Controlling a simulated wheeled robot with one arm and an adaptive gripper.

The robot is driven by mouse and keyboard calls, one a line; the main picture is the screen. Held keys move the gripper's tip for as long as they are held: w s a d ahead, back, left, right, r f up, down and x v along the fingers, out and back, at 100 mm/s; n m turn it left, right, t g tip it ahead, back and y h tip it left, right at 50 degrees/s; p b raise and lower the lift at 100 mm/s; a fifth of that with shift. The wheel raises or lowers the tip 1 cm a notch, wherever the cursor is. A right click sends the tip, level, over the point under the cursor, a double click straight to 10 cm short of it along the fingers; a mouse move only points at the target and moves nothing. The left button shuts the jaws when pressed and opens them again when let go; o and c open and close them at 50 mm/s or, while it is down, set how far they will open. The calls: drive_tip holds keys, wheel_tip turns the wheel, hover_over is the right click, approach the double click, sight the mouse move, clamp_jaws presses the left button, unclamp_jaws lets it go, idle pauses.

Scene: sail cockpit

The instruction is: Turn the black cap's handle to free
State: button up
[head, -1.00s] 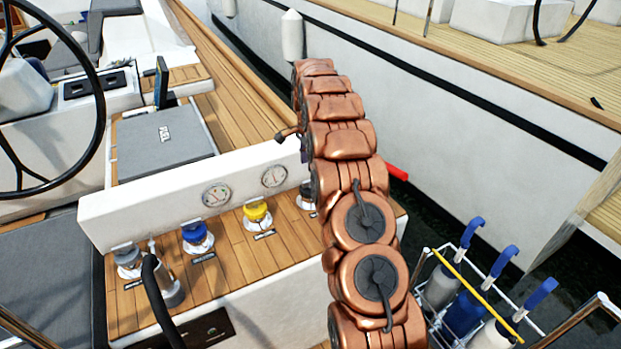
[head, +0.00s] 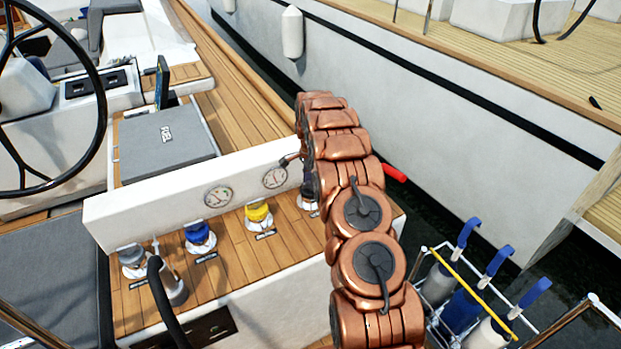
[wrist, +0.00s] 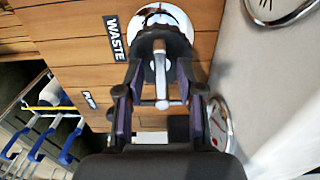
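The black cap (wrist: 160,42) sits on a round chrome base beside a WASTE label in the wrist view. A silver handle (wrist: 161,90) extends from it, between my gripper's fingers. My gripper (wrist: 160,68) is open, its two fingers apart on either side of the handle, with visible gaps. Whether the fingertips touch the cap is unclear. In the head view the dark cap (head: 308,196) is at the right end of the row, partly hidden by my arm. My gripper is hidden there.
Yellow (head: 258,214), blue (head: 199,236) and grey (head: 131,259) caps line the wooden deck. A white panel with two gauges (head: 218,195) stands behind them. A rack of blue-handled bottles (head: 465,308) is at lower right, a steering wheel (head: 104,100) at left.

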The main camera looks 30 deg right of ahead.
clamp_jaws()
idle(0.3)
